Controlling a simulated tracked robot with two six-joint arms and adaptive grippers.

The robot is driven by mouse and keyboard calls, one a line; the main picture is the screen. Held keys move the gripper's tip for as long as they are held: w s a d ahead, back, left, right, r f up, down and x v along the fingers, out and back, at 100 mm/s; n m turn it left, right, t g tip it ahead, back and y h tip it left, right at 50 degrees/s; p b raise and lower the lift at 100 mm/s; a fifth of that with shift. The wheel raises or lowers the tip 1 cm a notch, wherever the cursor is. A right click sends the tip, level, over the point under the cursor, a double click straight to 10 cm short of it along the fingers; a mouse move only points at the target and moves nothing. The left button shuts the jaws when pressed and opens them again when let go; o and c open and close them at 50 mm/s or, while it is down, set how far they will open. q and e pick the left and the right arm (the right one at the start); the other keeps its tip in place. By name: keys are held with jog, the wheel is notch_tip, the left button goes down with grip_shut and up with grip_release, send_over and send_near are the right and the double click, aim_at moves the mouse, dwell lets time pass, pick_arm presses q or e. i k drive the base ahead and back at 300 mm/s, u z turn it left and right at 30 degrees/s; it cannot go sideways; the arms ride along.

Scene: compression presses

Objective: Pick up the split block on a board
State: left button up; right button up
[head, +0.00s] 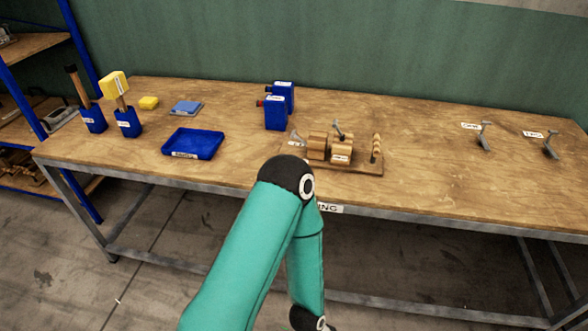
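A wooden board (362,169) lies near the front edge of the workbench in the head view. A split wooden block stands on it, with a left piece (317,147) and a right piece (341,145) side by side, and a white label on the right one. A stepped wooden post (377,148) stands at the board's right end. A metal handle (338,130) shows behind the right piece. My teal arm rises in front of the bench, its black elbow close to the board's left front. Neither of my grippers shows in this view.
A blue tray (194,144), blue containers (275,113), a blue pad (186,108) and a yellow sponge (148,103) are on the bench (430,135). Two metal clamps (484,137) (551,146) are at right. The bench between board and clamps is clear.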

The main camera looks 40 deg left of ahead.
aim_at(341, 156)
jog(key=u, duration=0.05)
jog(key=k, duration=0.6)
jog(key=z, duration=0.35)
jog(key=i, duration=0.1)
jog(key=u, duration=1.95)
jog(key=i, duration=0.9)
